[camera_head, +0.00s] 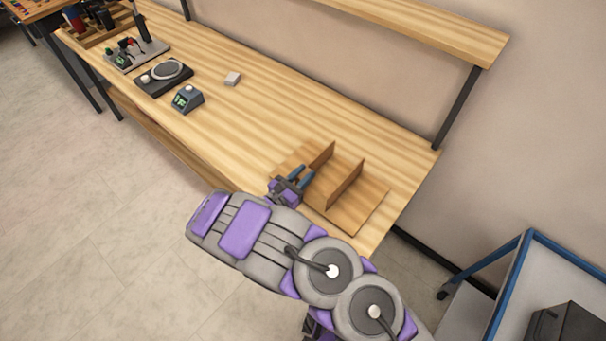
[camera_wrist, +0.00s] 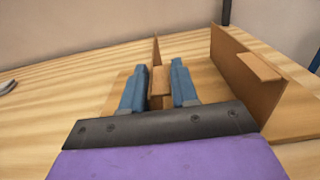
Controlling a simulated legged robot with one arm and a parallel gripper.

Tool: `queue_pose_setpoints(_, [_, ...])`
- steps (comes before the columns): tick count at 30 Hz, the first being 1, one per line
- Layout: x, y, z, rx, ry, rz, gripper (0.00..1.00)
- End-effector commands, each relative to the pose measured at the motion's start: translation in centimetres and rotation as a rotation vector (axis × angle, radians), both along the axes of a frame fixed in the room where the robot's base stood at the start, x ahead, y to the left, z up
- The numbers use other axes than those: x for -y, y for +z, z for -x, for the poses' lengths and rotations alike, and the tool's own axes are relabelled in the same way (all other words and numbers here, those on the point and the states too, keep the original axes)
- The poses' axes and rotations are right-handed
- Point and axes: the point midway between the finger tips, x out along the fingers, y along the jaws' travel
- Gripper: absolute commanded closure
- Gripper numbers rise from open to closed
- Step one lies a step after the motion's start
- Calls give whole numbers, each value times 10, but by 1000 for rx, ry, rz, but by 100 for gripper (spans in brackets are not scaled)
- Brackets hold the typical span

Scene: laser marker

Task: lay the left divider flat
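The left divider (camera_head: 322,157) is a thin brown wooden panel standing upright on a wooden base board (camera_head: 372,206). My gripper (camera_head: 301,175) is at its near end, low over the board. In the wrist view the left divider (camera_wrist: 156,50) is seen nearly edge-on, straight ahead between my two blue fingers. A small wooden tab (camera_wrist: 160,80) on it shows in the gap between the fingers. My gripper (camera_wrist: 159,80) is open with the fingers on either side of the tab; whether they touch it is unclear. The right divider (camera_head: 346,184) also stands upright, right of my gripper.
The second divider (camera_wrist: 240,75), with its own tab, rises close to my right finger. A small grey block (camera_head: 232,78), a blue-grey device (camera_head: 187,98) and a round-plate scale (camera_head: 165,74) stand farther left on the bench. The bench middle is clear. A blue-framed cart (camera_head: 530,270) stands at right.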

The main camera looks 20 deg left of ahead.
Motion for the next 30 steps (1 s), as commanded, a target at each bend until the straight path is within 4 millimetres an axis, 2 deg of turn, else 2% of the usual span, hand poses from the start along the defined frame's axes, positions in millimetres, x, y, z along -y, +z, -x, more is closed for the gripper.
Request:
queue_pose_setpoints(1, [0,0,0,0,0,0,77])
queue_pose_setpoints(9, [2,0,0,-1,0,-1,100])
queue_pose_setpoints(23, [3,1,0,-3,-2,5,100])
queue_pose_setpoints(30, [-2,2,-2,-34,-2,75,100])
